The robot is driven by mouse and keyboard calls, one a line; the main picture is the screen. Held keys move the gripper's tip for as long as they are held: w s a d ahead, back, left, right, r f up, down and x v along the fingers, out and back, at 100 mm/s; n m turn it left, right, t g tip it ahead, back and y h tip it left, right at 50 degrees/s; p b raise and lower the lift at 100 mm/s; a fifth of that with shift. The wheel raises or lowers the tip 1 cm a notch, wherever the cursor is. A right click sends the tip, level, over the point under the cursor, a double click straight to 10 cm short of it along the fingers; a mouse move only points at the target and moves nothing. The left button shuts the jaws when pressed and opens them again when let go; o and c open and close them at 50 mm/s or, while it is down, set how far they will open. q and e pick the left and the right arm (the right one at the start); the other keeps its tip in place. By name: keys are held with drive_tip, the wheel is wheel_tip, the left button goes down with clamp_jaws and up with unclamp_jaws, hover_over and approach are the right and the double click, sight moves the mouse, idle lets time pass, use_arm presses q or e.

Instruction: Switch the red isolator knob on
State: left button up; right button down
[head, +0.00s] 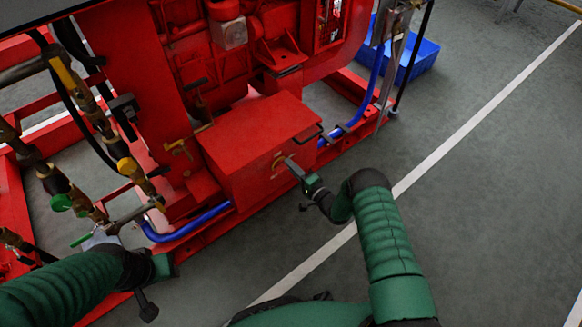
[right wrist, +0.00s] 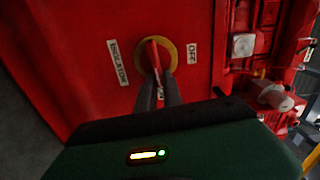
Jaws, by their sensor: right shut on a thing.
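The red isolator knob (right wrist: 155,56) is a narrow bar on a round yellow plate (right wrist: 171,49) on the front of a red box (head: 245,140). In the right wrist view the bar stands nearly upright, its lower end between my fingers. My right gripper (right wrist: 159,92) is shut on it. In the head view the right gripper (head: 290,165) reaches the box's front face and hides most of the knob. My left gripper's wrist (head: 163,266) is at the lower left, away from the knob; its jaws cannot be made out clearly.
An isolator label (right wrist: 117,62) is left of the knob and an OFF label (right wrist: 191,53) right of it. A small label below is partly hidden by the fingers. Pipes with valves (head: 128,167) stand at left. A blue crate (head: 415,62) is behind; the floor at right is clear.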

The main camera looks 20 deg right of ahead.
drive_tip(key=shift+d+f+m, duration=0.2)
drive_tip(key=shift+f+m, duration=0.05)
drive_tip(key=shift+m, duration=0.35)
drive_tip(key=c, duration=1.5)
unclamp_jaws()
drive_tip(key=shift+s, duration=0.1)
drive_tip(key=p+v, duration=0.5)
drive_tip(key=v, duration=1.1)
drive_tip(key=shift+s+d+p, duration=0.1)
drive_tip(key=shift+s+p, duration=0.25)
